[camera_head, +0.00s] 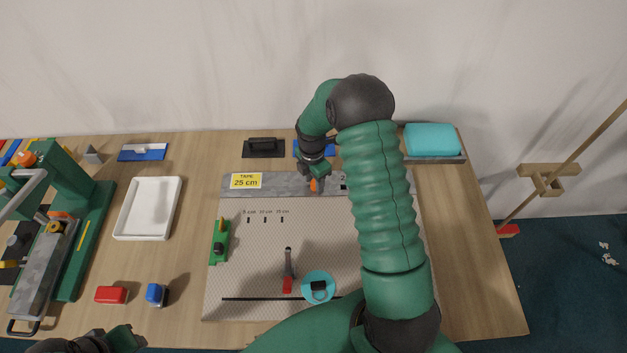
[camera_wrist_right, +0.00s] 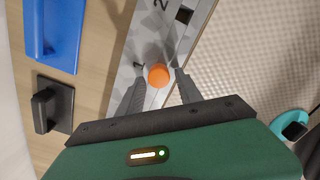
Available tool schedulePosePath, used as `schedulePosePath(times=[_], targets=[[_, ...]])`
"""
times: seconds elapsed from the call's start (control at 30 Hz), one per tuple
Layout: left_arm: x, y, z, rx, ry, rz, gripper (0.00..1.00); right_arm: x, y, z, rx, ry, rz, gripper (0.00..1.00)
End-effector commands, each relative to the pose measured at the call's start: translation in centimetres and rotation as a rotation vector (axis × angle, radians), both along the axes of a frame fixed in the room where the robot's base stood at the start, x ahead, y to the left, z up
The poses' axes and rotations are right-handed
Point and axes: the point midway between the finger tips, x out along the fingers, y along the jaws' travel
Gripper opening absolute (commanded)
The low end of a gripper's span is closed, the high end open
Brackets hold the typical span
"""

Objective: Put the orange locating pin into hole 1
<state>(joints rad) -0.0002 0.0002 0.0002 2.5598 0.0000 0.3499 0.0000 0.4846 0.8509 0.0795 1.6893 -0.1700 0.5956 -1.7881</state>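The orange locating pin (camera_wrist_right: 158,75) shows end-on in the right wrist view, at a grey strip (camera_wrist_right: 150,40) and beside a small black mark, likely the number 1. It appears to stand at hole 1; the hole is hidden under it. A square hole (camera_wrist_right: 184,15) lies farther along the strip, by a 2. My right gripper (camera_wrist_right: 161,80) is around the pin, with a small gap on each side, so it looks open. In the head view, the right gripper (camera_head: 315,181) is over the strip (camera_head: 280,186). My left gripper (camera_head: 122,338) is at the bottom left edge, its fingers unclear.
A perforated board (camera_head: 255,275) holds a teal tape roll (camera_head: 318,287) and a red-handled tool (camera_head: 288,270). A white tray (camera_head: 148,208), a red block (camera_head: 111,295) and a blue one (camera_head: 156,294) lie left. A black-handled float (camera_head: 263,147) stands behind the strip.

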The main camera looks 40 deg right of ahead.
Motion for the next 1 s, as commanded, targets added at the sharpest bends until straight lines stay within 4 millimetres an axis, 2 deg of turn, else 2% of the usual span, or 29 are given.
schedulePosePath(times=[0.07, 0.33, 0.47, 0.57, 0.9, 1.0], targets=[[0.0, 0.0, 0.0, 0.000, 0.000, 0.000, 0.36, 0.1, 0.1, 0.0, -0.001, 0.000, 0.001, 0.53], [0.0, 0.0, 0.0, 0.000, 0.000, 0.001, 0.36, 0.2, -0.1, 0.0, 0.000, -0.001, 0.001, 0.53], [0.0, 0.0, -0.1, 0.000, 0.000, 0.000, 0.36, 0.3, -0.1, 1.0, 0.000, -0.004, 0.001, 0.53], [0.0, 0.0, -0.4, 0.000, 0.000, 0.000, 0.36, 0.3, 0.0, 3.0, -0.003, -0.007, 0.000, 0.53], [0.0, 0.0, -1.3, 0.000, 0.000, 0.000, 0.36, 0.4, 0.6, 12.8, -0.005, -0.005, 0.002, 0.53], [0.0, 0.0, -1.4, 0.000, 0.000, 0.000, 0.36, 0.3, 0.7, 14.9, -0.004, -0.003, 0.002, 0.53]])
